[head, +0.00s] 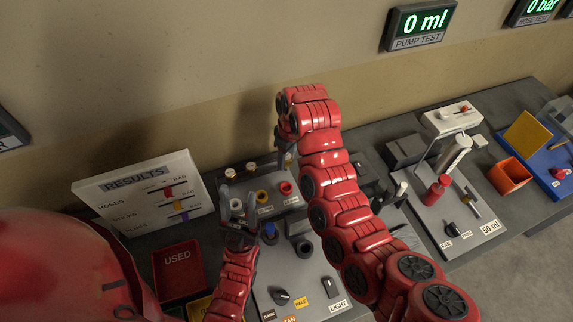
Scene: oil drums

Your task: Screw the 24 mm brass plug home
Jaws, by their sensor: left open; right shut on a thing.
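My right arm arches over the bench, and its gripper (287,150) points down at the back of the grey block (290,209). It is shut on a small brass-topped piece (288,159), apparently a brass plug, mostly hidden by the fingers and wrist. I cannot read its size or tell whether it is in a thread. Two similar brass-topped pieces, one on the left (229,173) and one in the middle (251,167), stand in line with it. My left gripper (238,206) is open at the block's left end, its fingers around or just behind a pale piece.
The block carries a yellow ring (262,197) and a red ring (286,188). In front is a grey panel (310,285) with a knob and LIGHT switch. A red USED bin (178,270) and the RESULTS board (145,195) stand left. A test stand (455,215) is right.

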